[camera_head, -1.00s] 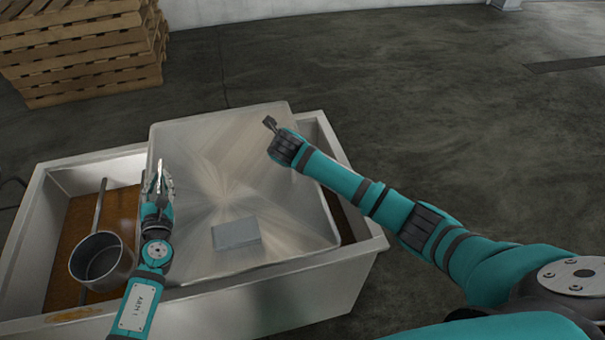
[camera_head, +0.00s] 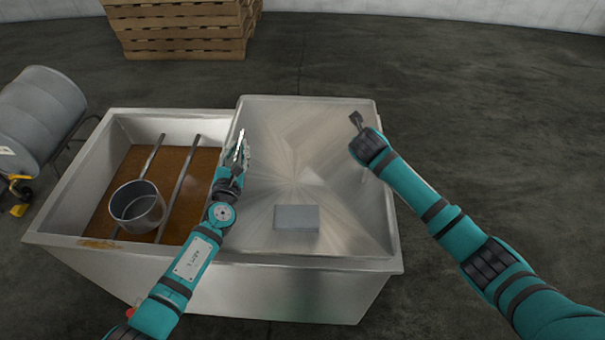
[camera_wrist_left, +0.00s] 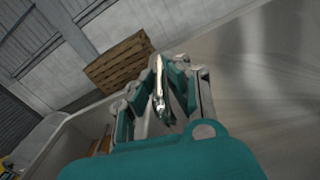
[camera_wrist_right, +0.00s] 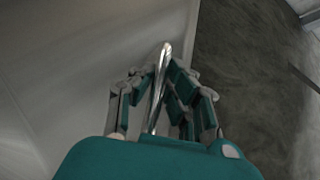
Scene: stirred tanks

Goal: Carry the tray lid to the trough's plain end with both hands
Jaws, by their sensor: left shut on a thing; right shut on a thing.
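The tray lid (camera_head: 300,165) is a large square brushed-metal sheet with a small grey block (camera_head: 297,218) on its near part. It lies over the right end of the trough (camera_head: 300,285); whether it touches the rim I cannot tell. My left gripper (camera_head: 238,150) is shut on the lid's left side, on a thin metal handle (camera_wrist_left: 158,85). My right gripper (camera_head: 357,122) is at the lid's right side, shut on a bright metal handle bar (camera_wrist_right: 160,90). The trough's left end is uncovered and shows a brown inside (camera_head: 200,170).
A metal pot (camera_head: 138,207) sits over the open left part of the trough, by two dark bars (camera_head: 180,185). A grey drum (camera_head: 38,118) lies on a stand at the left. Wooden pallets (camera_head: 185,30) are stacked behind. The floor to the right is clear.

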